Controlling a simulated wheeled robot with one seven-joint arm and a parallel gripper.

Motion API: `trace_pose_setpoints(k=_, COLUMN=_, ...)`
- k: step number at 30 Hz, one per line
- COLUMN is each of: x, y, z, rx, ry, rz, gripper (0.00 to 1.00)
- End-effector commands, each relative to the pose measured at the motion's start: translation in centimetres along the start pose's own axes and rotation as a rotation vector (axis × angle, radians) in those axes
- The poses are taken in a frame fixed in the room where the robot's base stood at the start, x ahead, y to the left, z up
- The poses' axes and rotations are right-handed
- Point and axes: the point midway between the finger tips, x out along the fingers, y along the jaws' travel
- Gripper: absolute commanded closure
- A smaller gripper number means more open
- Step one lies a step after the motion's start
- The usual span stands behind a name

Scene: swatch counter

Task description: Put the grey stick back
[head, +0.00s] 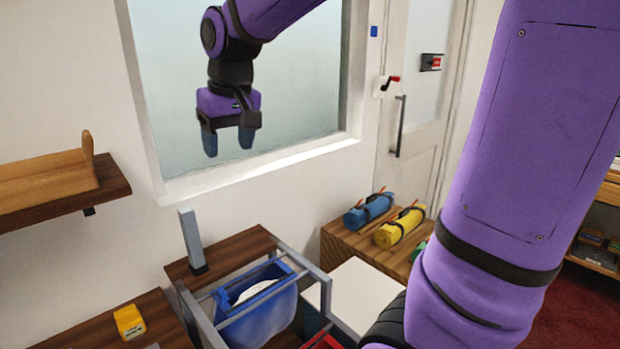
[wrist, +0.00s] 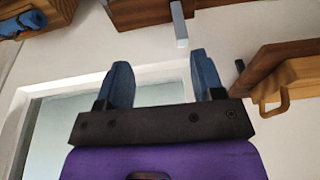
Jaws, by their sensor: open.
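A grey stick (head: 193,240) stands upright on a dark wooden counter (head: 238,250), with a dark foot at its lower end. It also shows in the wrist view (wrist: 179,24), beyond the fingertips and apart from them. My gripper (head: 228,142) hangs in front of the window, fingers pointing down, above and to the right of the stick in the head view. Its two blue fingers are apart with nothing between them, as the wrist view (wrist: 160,72) also shows.
A grey frame holding a blue cloth bag (head: 258,318) stands just right of the stick. A yellow block (head: 130,322) lies on the lower left surface. Blue (head: 368,212) and yellow (head: 400,228) rolls lie on a wooden box. A wall shelf (head: 60,205) juts out at left.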

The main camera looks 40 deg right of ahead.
Motion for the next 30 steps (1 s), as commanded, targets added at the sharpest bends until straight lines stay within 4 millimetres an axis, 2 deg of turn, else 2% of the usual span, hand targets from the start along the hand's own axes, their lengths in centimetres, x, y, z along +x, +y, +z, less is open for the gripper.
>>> trace_pose_setpoints(k=1, x=-0.8, y=0.3, z=1.6, rx=0.000, ry=0.021, rz=0.000, gripper=0.39)
trace_pose_setpoints(k=7, x=-2.7, y=1.1, z=7.2, rx=0.000, ry=0.089, rz=0.002, gripper=0.39)
trace_pose_setpoints(k=15, x=-3.4, y=1.9, z=14.6, rx=-0.003, ry=0.178, rz=0.012, gripper=0.39)
trace_pose_setpoints(k=18, x=-3.2, y=2.1, z=16.6, rx=-0.003, ry=0.203, rz=0.015, gripper=0.39)
trace_pose_setpoints(k=24, x=-2.8, y=2.2, z=18.8, rx=-0.004, ry=0.230, rz=0.020, gripper=0.39)
trace_pose_setpoints(k=30, x=-2.7, y=2.3, z=19.0, rx=-0.004, ry=0.233, rz=0.021, gripper=0.39)
